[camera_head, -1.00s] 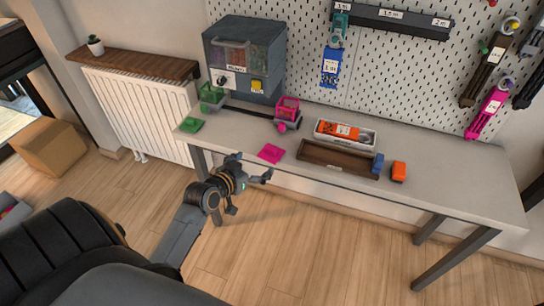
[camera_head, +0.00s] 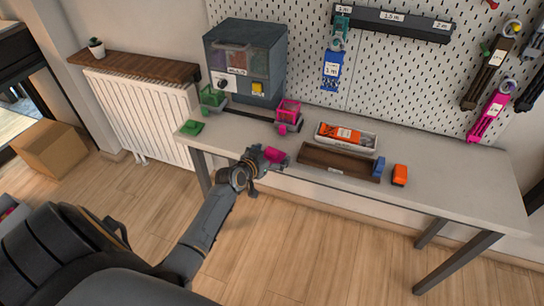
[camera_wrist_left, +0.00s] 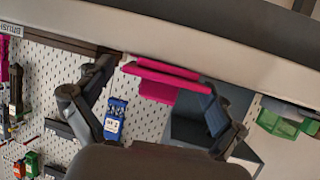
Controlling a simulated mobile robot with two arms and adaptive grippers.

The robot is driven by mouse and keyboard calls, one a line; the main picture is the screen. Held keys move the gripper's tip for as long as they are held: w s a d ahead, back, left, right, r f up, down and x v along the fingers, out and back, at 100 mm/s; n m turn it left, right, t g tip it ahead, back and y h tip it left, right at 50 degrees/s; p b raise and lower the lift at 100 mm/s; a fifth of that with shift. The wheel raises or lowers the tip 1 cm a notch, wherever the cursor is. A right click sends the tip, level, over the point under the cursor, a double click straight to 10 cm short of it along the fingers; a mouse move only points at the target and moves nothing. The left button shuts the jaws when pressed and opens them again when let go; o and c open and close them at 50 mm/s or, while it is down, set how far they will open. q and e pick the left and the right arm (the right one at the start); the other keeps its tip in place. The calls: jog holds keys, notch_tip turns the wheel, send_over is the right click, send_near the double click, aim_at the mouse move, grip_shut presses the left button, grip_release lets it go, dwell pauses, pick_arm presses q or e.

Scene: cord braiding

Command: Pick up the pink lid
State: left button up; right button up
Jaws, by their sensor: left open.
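The pink lid (camera_head: 275,155) lies flat at the front edge of the table, partly hidden by my left gripper (camera_head: 263,159). My left gripper is at the lid from the front, with its fingers open. In the left wrist view, which is turned over, the pink lid (camera_wrist_left: 165,73) shows between the two spread fingers. I cannot tell whether either finger touches it. My right gripper is not in view.
The table (camera_head: 440,180) also bears a green lid (camera_head: 191,127), a pink container (camera_head: 288,113), a green container (camera_head: 212,97), a brown tray (camera_head: 335,165), a white tray (camera_head: 350,137) and an orange block (camera_head: 400,174). A grey dispenser box (camera_head: 247,55) stands behind.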

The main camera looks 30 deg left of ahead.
pick_arm(q)
jog(key=shift+c, duration=0.2)
jog(key=c, duration=1)
jog(key=shift+r, duration=0.1)
jog(key=shift+r, duration=0.55)
jog(key=s+r, duration=0.4)
jog(key=s+d+r, duration=0.1)
jog(key=s+r, duration=0.3)
jog(key=s, duration=0.1)
jog(key=s+r, duration=0.3)
jog(key=s, duration=0.2)
jog(key=shift+d+r+p, duration=0.35)
jog(key=shift+r+p, duration=0.05)
